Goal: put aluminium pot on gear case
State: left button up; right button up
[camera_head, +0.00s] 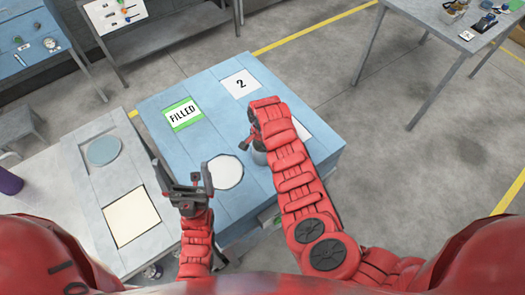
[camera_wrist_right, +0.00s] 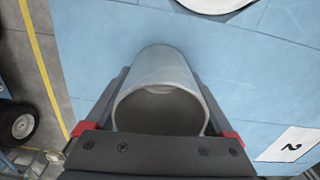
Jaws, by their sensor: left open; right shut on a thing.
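The aluminium pot is a plain grey cylinder (camera_wrist_right: 160,75) with its open mouth toward the right wrist camera. My right gripper (camera_wrist_right: 158,112) is shut on it. In the head view a small part of the pot (camera_head: 259,156) shows beside my right gripper (camera_head: 251,138), over the blue bench top; the arm hides the rest. I cannot tell whether the pot touches the bench. My left gripper (camera_head: 182,176) is open and empty, near the bench's left edge. I cannot surely pick out a gear case in these views.
The blue bench (camera_head: 160,97) bears a white disc (camera_head: 225,172), a green-edged FILLED label (camera_head: 183,114) and a label marked 2 (camera_head: 240,84). A pale table (camera_head: 87,205) stands left, with a purple cylinder (camera_head: 8,182) beyond. Another table (camera_head: 425,13) is at upper right, with open floor between.

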jog(key=shift+f, duration=0.2)
jog(key=o, duration=1.2)
jog(key=shift+c, duration=0.2)
jog(key=shift+r, duration=0.1)
notch_tip(320, 180, up, 6)
jog(key=shift+r+b, duration=0.1)
jog(key=shift+b, duration=1.05)
notch_tip(320, 180, up, 6)
jog(key=p, duration=0.2)
jog(key=shift+s, duration=0.1)
